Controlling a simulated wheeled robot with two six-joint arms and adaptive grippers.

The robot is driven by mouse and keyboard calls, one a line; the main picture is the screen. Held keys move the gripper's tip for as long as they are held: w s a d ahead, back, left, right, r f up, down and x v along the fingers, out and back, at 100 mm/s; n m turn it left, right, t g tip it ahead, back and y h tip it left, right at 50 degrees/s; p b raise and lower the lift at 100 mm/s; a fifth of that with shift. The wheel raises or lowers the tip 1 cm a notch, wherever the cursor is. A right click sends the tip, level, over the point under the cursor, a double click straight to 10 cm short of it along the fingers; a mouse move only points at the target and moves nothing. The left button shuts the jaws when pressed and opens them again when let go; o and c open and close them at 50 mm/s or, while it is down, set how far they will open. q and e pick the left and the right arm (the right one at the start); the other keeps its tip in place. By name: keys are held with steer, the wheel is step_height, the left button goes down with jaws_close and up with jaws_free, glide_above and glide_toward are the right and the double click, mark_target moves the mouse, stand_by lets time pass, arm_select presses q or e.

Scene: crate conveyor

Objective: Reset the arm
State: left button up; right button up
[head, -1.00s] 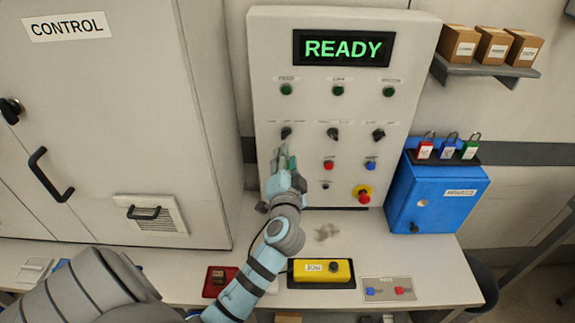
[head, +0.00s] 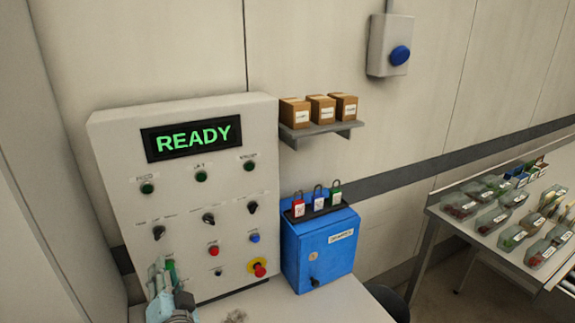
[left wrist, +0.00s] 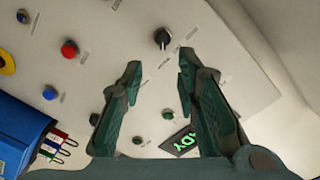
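The grey control panel (head: 105,150) carries a display (head: 192,138) reading READY in green. Under it are several round green lamps (head: 201,176), a row of black selector knobs (head: 208,218), a red button (head: 213,250), a blue button (head: 254,237) and a red emergency stop (head: 259,269) on yellow. My left gripper (head: 166,268) is in front of the panel's lower left, just below the left knob (head: 158,233). In the left wrist view it is open (left wrist: 160,75) and empty, with a black knob (left wrist: 162,38) beyond the fingertips, apart from them. My right gripper is not in view.
A blue box (head: 318,250) with red, blue and green padlocks (head: 318,198) stands right of the panel. A shelf (head: 320,130) holds three cartons. A wall box (head: 380,50) has a large blue button (head: 400,55). A table (head: 435,212) with several clear bins is at right.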

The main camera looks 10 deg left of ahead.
arm_select(q)
steer(key=s+d+f+n+g+h, duration=0.25)
steer(key=s+f+g+h, duration=0.3)
steer(key=s+f, duration=0.75)
steer(key=s+d+f+m+g+h, duration=0.1)
steer(key=s+d+f+g+h, duration=0.55)
steer(key=s, duration=0.55)
step_height(320, 180, down, 22)
steer(key=s+y, duration=0.2)
steer(key=s+a+f+g, duration=0.1)
steer(key=s+f, duration=0.9)
steer(key=s, duration=0.3)
steer(key=shift+s+f, duration=0.25)
steer(key=shift+f, duration=0.05)
